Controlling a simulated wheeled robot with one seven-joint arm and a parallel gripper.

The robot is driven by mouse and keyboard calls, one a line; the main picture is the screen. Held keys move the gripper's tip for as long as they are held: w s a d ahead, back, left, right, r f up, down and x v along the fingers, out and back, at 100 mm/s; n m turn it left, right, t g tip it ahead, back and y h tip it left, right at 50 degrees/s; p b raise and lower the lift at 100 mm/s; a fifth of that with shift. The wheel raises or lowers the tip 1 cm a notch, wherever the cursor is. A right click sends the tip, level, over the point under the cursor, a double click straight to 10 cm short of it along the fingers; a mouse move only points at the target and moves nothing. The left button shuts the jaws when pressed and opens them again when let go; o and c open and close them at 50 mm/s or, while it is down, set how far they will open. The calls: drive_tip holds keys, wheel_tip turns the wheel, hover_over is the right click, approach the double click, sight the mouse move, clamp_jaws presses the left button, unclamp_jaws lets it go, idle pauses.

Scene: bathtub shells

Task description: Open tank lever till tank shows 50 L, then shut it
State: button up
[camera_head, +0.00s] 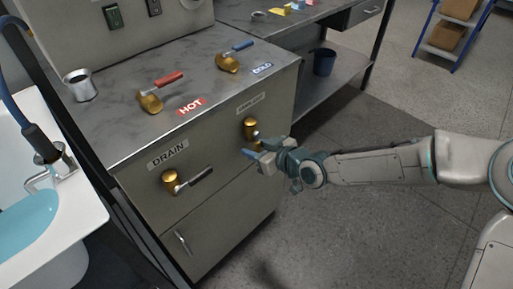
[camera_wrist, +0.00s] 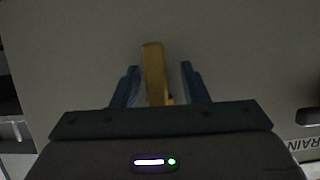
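The brass valve (camera_head: 250,128) sits on the cabinet's front panel, under a small label (camera_head: 251,103) too blurred to read. My gripper (camera_head: 256,150) is at this valve. In the wrist view, its two blue fingers stand apart on either side of a brass piece (camera_wrist: 153,72), with gaps visible beside it, so the gripper looks open. The valve's handle is mostly hidden by my gripper. The DRAIN valve (camera_head: 170,180) with its dark lever (camera_head: 201,177) is on the same panel to the left. No tank volume reading shows in either view.
On the cabinet top (camera_head: 120,113) are the HOT valve with a red lever (camera_head: 168,79), the COLD valve with a blue lever (camera_head: 238,47) and a metal cup (camera_head: 80,85). A white tub (camera_head: 90,213) with blue water stands left. The floor (camera_head: 350,220) around my arm is clear.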

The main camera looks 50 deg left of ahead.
drive_tip(key=shift+w, duration=0.15)
drive_tip(key=shift+w+d+r, duration=0.1)
drive_tip(key=shift+d+r, duration=0.1)
drive_tip(key=shift+d, duration=0.1)
drive_tip(key=p+v, duration=0.3)
drive_tip(key=v, duration=1)
drive_tip(key=shift+p, duration=0.4)
drive_tip(key=shift+d+f, duration=0.15)
drive_tip(key=shift+f, duration=0.05)
